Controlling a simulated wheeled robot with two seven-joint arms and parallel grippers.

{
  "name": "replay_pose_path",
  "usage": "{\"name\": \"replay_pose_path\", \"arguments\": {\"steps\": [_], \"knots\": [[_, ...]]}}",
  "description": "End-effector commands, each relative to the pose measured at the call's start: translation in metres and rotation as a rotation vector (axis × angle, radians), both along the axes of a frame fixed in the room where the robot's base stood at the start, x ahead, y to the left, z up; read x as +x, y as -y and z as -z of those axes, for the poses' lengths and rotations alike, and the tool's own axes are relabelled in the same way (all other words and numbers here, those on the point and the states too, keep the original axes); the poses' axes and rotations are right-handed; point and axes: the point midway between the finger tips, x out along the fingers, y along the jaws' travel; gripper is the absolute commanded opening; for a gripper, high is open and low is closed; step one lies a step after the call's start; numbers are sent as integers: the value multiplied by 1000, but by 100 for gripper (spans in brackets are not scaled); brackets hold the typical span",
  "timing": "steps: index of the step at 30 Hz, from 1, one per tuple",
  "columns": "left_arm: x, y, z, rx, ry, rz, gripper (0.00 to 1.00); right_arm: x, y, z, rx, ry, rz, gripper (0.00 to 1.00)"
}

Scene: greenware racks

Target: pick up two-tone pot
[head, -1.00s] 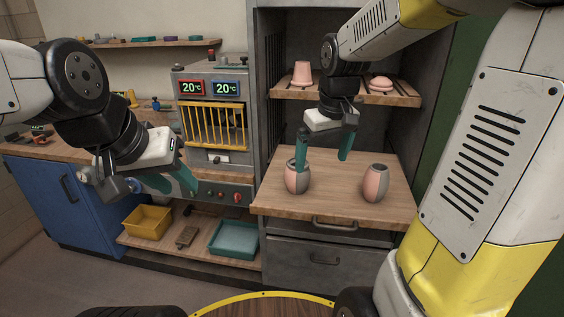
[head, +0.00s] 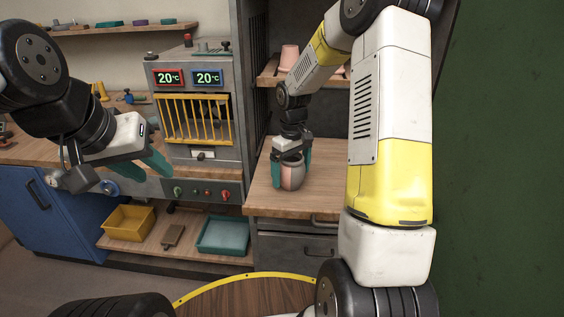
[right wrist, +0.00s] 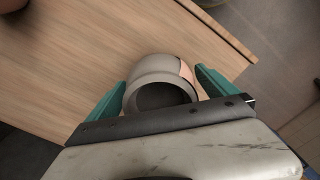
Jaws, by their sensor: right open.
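A two-tone pot (head: 292,178), pink and grey, stands upright on the wooden board. My right gripper (head: 291,172) reaches down over it with its teal fingers apart, one on each side. In the right wrist view the pot (right wrist: 150,65) sits between the open fingers, mostly grey with a pink patch at right; its dark mouth faces me. Whether a finger touches it I cannot tell. My left gripper (head: 150,168) is empty at the left, fingers apart, in front of the furnace.
A furnace (head: 190,75) with a yellow grille stands left of the board (head: 262,200). Below are a yellow bin (head: 129,223) and a teal tray (head: 222,237). A pink piece (head: 289,58) stands on the upper shelf. My right arm hides the board's right part.

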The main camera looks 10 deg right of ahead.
Motion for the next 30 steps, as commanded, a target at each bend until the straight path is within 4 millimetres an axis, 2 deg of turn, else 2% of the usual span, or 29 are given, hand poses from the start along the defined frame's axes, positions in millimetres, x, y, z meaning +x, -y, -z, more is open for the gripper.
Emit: {"name": "replay_pose_path", "arguments": {"steps": [1, 5, 12, 14, 24, 25, 30], "knots": [[0, 0, 0, 0, 0, 0, 36, -1, 0, 8, -1, -4, 0, 97], [0, 0, 0, 0, 0, 0, 36, -1, 0, 20, 0, -2, 2, 97], [0, 0, 0, 0, 0, 0, 36, 0, 0, 22, 0, 0, 1, 97], [0, 0, 0, 0, 0, 0, 36, 0, 0, 21, 0, 0, 1, 87], [0, 0, 0, 0, 0, 0, 36, 0, 0, 21, 0, 0, 1, 21], [0, 0, 0, 0, 0, 0, 36, 0, 0, 21, 0, 1, 1, 17], [0, 0, 0, 0, 0, 0, 36, 0, 0, 21, 0, 1, 1, 17]]}}
